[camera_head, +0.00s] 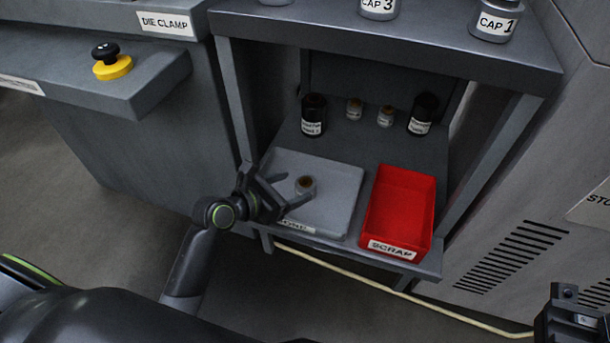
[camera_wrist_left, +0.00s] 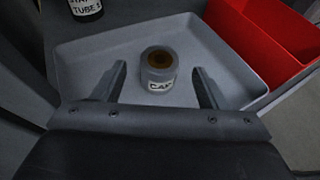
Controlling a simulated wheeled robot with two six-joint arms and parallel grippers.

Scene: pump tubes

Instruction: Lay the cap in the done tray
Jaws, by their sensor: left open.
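A small grey cap (camera_head: 305,185) with a brown top and a white label stands upright on the grey done tray (camera_head: 335,180), on the lower shelf. In the left wrist view the cap (camera_wrist_left: 158,70) sits on the tray (camera_wrist_left: 90,50), centred a little beyond the fingertips. My left gripper (camera_head: 285,190) is open at the tray's left front, its fingers (camera_wrist_left: 160,85) spread to either side of the cap, with visible gaps. Part of the tray's front label is hidden by the gripper. At the lower right of the head view, a dark part of my right arm shows; its fingers cannot be made out.
A red scrap bin (camera_head: 400,210) stands right of the tray. Dark bottles (camera_head: 313,115) (camera_head: 423,113) and two small labelled jars (camera_head: 354,108) stand behind. An upper shelf (camera_head: 390,40) with labelled caps overhangs. Shelf posts flank both sides.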

